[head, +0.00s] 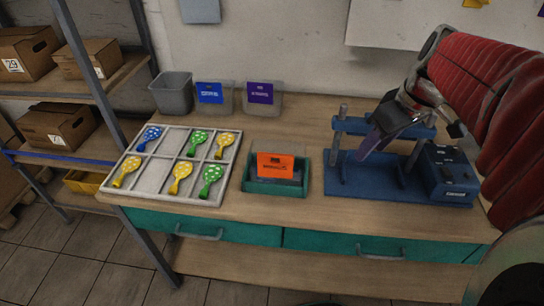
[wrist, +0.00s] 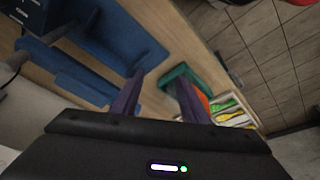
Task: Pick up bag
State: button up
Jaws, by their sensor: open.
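No thing in view is clearly recognisable as a bag. A flat orange piece with dark print (head: 276,165), perhaps a bag or its label, stands in a green tray (head: 275,188) at the middle of the table. Part of the orange also shows in the wrist view (wrist: 203,101), partly behind a finger, beside the green tray (wrist: 180,73). My gripper (head: 364,157), with purple fingers, is over the blue press, right of the tray and apart from it. Its two fingers (wrist: 158,79) are spread in the wrist view, with nothing seen between them.
The blue press (head: 370,178) stands on the right of the table. A grey bin (head: 172,92) and containers with blue (head: 209,93) and purple (head: 260,93) labels stand behind. Bare tabletop lies around the green tray.

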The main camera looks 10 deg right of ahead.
jog(key=s+a+f+m+t, duration=0.1)
jog(key=s+a, duration=0.4)
jog(key=a, duration=0.3)
jog(key=s+a+f+m+t+h, duration=0.1)
jog(key=s+a+f+m, duration=0.1)
jog(key=s+a, duration=0.3)
jog(key=a, duration=0.3)
jog(key=shift+a+f+m, duration=0.2)
jog(key=shift+a+m, duration=0.1)
jog(key=shift+c, duration=1.2)
jog(key=shift+d, duration=0.1)
